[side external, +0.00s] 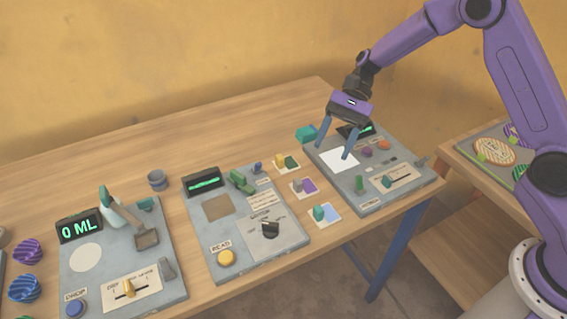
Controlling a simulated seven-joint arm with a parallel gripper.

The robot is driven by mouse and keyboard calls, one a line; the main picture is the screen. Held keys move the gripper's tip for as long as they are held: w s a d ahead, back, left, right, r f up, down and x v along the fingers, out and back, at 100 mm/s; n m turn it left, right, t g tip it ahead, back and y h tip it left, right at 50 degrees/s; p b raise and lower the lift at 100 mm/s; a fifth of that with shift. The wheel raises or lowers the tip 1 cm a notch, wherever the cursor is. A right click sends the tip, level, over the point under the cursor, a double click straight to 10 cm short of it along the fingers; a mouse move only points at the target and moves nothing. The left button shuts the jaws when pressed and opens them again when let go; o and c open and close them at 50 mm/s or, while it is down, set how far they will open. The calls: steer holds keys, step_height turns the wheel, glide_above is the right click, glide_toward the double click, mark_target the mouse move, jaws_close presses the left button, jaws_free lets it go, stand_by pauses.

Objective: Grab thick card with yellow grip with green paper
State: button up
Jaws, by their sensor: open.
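Three small cards with coloured paper and upright grips lie in a column between the middle and right panels. The farthest card (291,162) has green paper and what looks like a yellow grip (279,162) at its left. Its thickness is too small to tell. My gripper (333,152) is open and empty, fingers pointing down, over the white square of the right panel. It is to the right of the green-paper card and apart from it.
The purple-paper card (309,186) and blue-paper card (332,212) lie nearer the front. The right panel (338,190) carries knobs, a green peg (359,184) and a display. The middle panel (213,240) borders the cards on the left.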

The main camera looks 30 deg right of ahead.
steer(key=w+d+f+m+t+y, duration=0.1)
steer(key=w+d+f+m, duration=0.1)
steer(key=w+m, duration=0.1)
steer(key=w+d+f+m+t+y, duration=0.2)
steer(key=w+d+m, duration=0.1)
steer(key=w, duration=0.2)
steer(key=w+d+f+m+t+y, duration=0.1)
steer(key=w+d+f+m, duration=0.1)
steer(key=w, duration=0.3)
steer(key=shift+d+f+m+t+y, duration=0.3)
steer(key=shift+f+m+t+y, duration=0.1)
steer(key=shift+f+m, duration=0.1)
glide_toward(276, 169)
steer(key=a, duration=0.2)
steer(key=a+r, duration=0.1)
steer(key=a, duration=0.1)
steer(key=shift+x, duration=2.75)
steer(key=shift+r, duration=0.2)
steer(key=c, duration=1)
